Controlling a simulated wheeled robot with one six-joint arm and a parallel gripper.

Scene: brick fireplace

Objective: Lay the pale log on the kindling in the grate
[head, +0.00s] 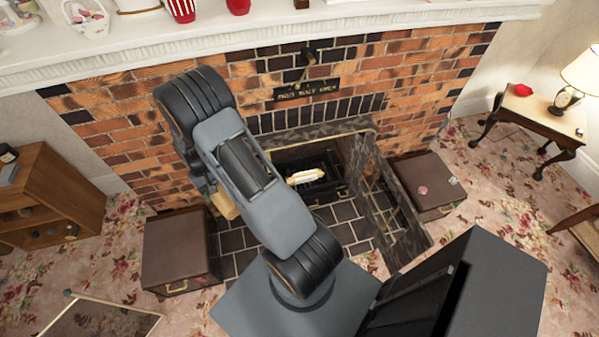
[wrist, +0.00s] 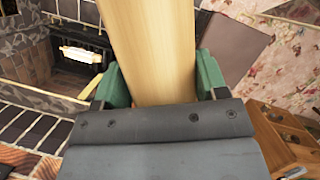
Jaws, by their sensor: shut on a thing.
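The pale log (wrist: 150,35) is a smooth, light wooden piece between the green fingertips of my gripper (wrist: 155,82). My gripper is shut on it, and the log runs away toward the top of the wrist view. In the head view only a tan bit of the log (head: 222,204) shows beside my arm, which hides my gripper. The dark grate (head: 318,160) is in the fireplace opening, right of my arm. A pale, bright bundle that looks like the kindling (head: 306,176) lies in it; the bundle also shows in the wrist view (wrist: 82,55), left of the log.
A mottled dark panel (head: 388,200) stands out from the right side of the opening. Brown boxes stand left (head: 180,245) and right (head: 432,183) of the tiled hearth (head: 345,232). A wooden shelf unit (head: 50,195) is far left. The white mantel (head: 230,50) runs above.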

